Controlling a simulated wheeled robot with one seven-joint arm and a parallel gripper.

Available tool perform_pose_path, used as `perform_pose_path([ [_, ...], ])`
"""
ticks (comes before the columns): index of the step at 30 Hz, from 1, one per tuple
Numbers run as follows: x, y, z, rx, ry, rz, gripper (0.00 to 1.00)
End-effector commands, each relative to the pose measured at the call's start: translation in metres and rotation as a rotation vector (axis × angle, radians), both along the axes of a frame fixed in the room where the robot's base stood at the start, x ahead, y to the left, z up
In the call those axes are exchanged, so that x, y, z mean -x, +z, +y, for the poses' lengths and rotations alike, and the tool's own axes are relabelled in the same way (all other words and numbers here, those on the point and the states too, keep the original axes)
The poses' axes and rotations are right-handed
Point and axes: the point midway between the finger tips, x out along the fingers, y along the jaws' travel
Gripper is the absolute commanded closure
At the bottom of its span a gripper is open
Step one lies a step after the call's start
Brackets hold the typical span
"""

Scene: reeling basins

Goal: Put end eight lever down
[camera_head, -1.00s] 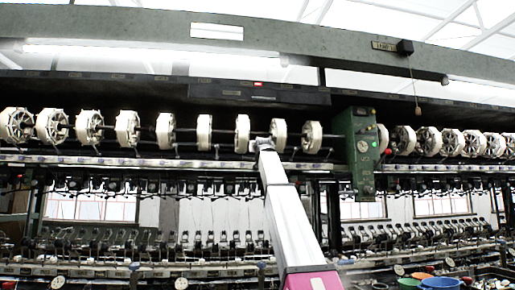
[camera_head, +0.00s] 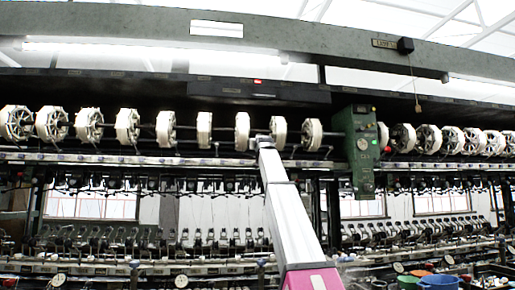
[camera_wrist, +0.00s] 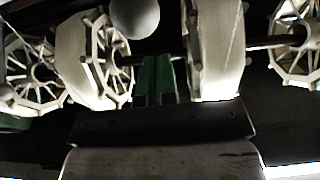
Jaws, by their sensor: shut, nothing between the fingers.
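My gripper (camera_head: 263,141) is at the row of white reels, in front of the gap between two of them. In the wrist view its green fingers (camera_wrist: 158,80) are together and hold nothing. A pale round knob (camera_wrist: 135,16) shows just beyond and slightly left of the fingertips, apart from them; it looks like a lever's end, but I cannot tell that it is the end eight lever. A spoked reel (camera_wrist: 108,58) is left of the fingers and a broad white reel rim (camera_wrist: 215,50) is right of them. Any lever stem behind the gripper is hidden.
A rail (camera_head: 120,159) runs below the reels. A green gear housing (camera_head: 362,150) stands right of my arm. A dark beam (camera_head: 230,92) runs above the reels. Basins and coloured tubs (camera_head: 438,282) are low at the right.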

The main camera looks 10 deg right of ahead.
Motion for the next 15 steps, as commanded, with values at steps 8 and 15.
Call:
perform_pose_path([
  [8,0.037,-0.010,0.000,0.000,0.000,0.000,1.00],
  [15,0.078,-0.018,0.000,0.000,0.000,-0.001,1.00],
])
